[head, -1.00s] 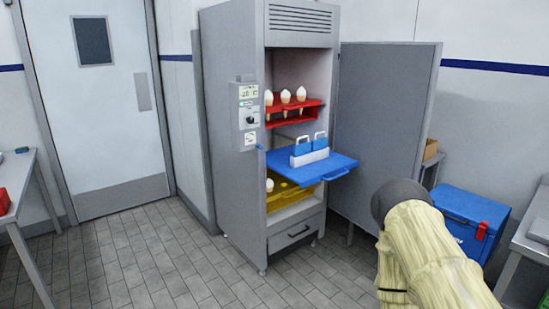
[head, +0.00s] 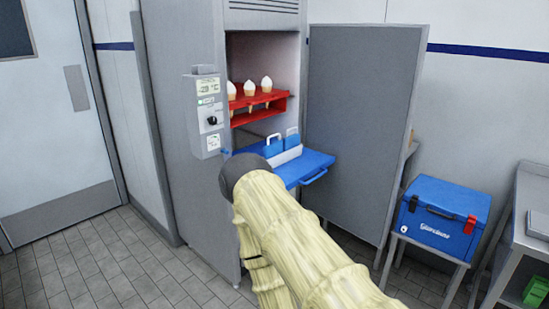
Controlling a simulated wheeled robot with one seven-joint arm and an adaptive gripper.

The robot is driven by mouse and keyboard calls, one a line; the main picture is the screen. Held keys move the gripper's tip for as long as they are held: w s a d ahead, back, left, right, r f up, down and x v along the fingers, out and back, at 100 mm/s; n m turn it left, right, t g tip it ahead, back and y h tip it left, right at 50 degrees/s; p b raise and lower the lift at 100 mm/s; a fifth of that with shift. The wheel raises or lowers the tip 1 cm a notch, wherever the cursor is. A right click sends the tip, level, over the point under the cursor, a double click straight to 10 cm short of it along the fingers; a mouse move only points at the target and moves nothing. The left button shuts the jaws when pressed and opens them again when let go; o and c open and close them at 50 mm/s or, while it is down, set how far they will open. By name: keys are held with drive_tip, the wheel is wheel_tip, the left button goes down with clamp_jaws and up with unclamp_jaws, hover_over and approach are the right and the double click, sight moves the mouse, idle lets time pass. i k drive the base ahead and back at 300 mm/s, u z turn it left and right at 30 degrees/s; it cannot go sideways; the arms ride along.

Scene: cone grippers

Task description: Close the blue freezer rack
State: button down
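The blue freezer rack (head: 312,163) is pulled out of the open grey freezer cabinet (head: 172,110), with a handle on its front edge. Two blue-and-white items (head: 283,148) with loop handles stand on it. Above it, the red rack (head: 259,111) sits inside and holds several white-topped cones (head: 250,88). My arm, in a pale cover with a dark round end, reaches up from the bottom of the head view, in front of the cabinet's lower part and partly over the blue rack's left side. My gripper's fingers do not show. The yellow rack seen earlier is hidden behind my arm.
The grey freezer door (head: 358,125) stands wide open to the right of the rack. A blue cooler box (head: 440,222) sits on a small stand farther right, beside a metal table (head: 518,235). Tiled floor (head: 100,262) is free at the left.

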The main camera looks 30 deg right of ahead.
sight(295, 166)
drive_tip(key=z, duration=0.4)
drive_tip(key=i, duration=0.75)
drive_tip(key=z, duration=0.65)
